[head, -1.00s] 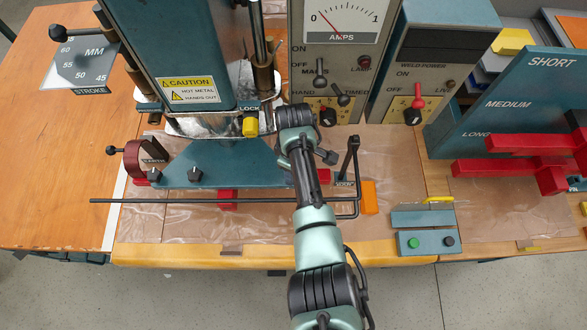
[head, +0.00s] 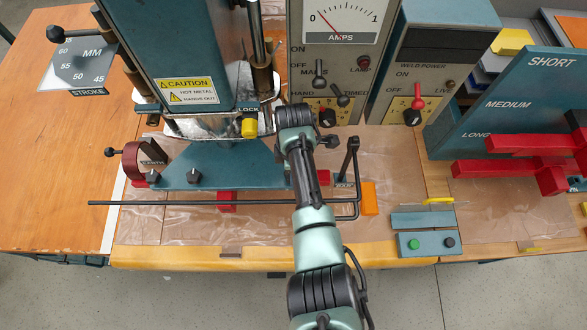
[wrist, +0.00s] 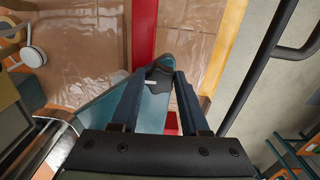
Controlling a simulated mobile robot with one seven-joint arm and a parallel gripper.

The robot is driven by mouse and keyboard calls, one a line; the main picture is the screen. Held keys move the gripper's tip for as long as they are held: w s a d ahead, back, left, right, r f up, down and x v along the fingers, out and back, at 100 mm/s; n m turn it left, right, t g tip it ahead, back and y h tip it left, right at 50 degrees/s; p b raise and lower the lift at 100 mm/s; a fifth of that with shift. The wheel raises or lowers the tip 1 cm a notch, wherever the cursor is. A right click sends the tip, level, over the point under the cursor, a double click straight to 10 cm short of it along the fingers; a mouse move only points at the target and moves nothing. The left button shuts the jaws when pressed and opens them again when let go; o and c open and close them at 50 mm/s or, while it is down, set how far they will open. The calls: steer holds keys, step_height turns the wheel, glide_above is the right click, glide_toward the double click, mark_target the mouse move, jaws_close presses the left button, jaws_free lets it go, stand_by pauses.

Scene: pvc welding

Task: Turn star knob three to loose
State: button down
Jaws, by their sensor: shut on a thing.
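My gripper (wrist: 153,84) points down at the blue base plate (head: 235,168) of the press. In the wrist view its two fingers are shut on a dark star knob (wrist: 160,77) with a small white mark on it. In the head view my own wrist hides the fingers and this knob, at the plate's right end. Two more dark star knobs stand on the plate to the left, one at the left end (head: 153,177) and one nearer the middle (head: 194,176). I cannot read any number on the knobs.
A long dark bent rod (head: 220,202) runs in front of the plate. A black lever (head: 349,158) and an orange block (head: 368,198) stand right of my wrist. A red bar (wrist: 143,35) lies close to the fingers.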

steer(key=shift+c, duration=2)
jaws_free()
step_height(320, 180, up, 13)
steer(key=b, duration=0.2)
